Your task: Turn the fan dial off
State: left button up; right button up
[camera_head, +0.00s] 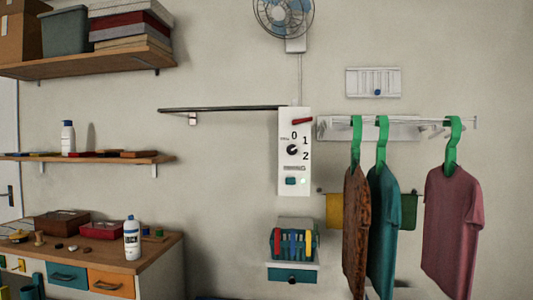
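The fan dial (292,150) is a small black round knob on a tall white control panel (284,170) on the wall. The numbers 0, 1 and 2 stand around it, with 0 above it and 1 and 2 to its right. Its pointer is too small to read with certainty. The fan (283,15) hangs on the wall above, cut off by the top edge, with a cord running down to the panel. Neither of my grippers shows in the head view.
A red lever (302,121) and a green button (290,181) share the panel. A dark shelf (215,109) juts out left of it. Shirts on green hangers (382,140) hang at right. A rack of coloured items (293,240) sits below. A wooden-topped cabinet (110,263) stands lower left.

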aim_at(291, 149)
jog(key=u, duration=0.05)
jog(key=i, duration=1.05)
jog(key=z, duration=0.25)
